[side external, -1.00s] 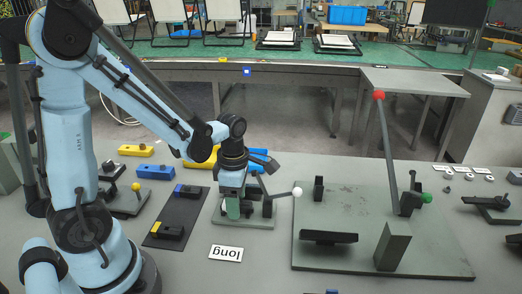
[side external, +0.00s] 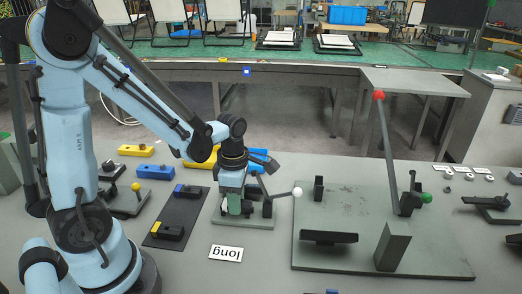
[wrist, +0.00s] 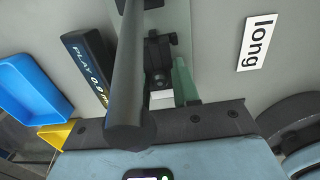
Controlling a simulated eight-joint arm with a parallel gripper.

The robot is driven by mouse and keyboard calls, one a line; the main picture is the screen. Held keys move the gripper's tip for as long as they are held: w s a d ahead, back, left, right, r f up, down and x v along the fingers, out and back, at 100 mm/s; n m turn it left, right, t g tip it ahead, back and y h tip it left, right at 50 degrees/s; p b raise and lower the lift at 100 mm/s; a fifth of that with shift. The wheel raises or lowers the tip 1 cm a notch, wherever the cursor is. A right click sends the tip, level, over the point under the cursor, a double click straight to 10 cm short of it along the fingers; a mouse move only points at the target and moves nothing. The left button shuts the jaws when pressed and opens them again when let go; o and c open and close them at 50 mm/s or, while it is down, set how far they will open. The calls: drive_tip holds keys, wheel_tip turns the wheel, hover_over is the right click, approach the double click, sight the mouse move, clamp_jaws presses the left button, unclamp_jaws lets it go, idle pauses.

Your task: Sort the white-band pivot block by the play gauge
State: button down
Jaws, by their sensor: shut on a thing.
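My gripper (side external: 235,207) is low over the play gauge (side external: 262,219), a grey-green base with dark fittings and a white-ball lever (side external: 297,192) pointing right. In the wrist view a green finger (wrist: 183,80) stands beside a dark block with a white band (wrist: 162,98). My gripper is shut on this white-band pivot block, at the gauge's dark fitting. A thick dark bar (wrist: 130,75) crosses close to the camera and hides the other finger.
A white "long" label (side external: 225,253) lies in front of the gauge. A black tray (side external: 180,217) with a yellow-marked block is to the left. A large green plate (side external: 350,264) with a red-knobbed lever is at right.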

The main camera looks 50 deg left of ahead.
drive_tip(key=shift+r, duration=3)
drive_tip(key=shift+w+a, duration=0.1)
drive_tip(key=w+a+r+n, duration=0.1)
drive_tip(key=w+a+n, duration=0.35)
drive_tip(key=a, duration=0.75)
drive_tip(key=n, duration=0.5)
hover_over(206, 159)
drive_tip(key=shift+m, duration=0.25)
drive_tip(key=shift+s+f, duration=0.1)
drive_tip(key=shift+f, duration=3.55)
drive_tip(key=shift+f, duration=0.55)
drive_tip(key=c, duration=0.7)
unclamp_jaws()
drive_tip(key=shift+c, duration=0.2)
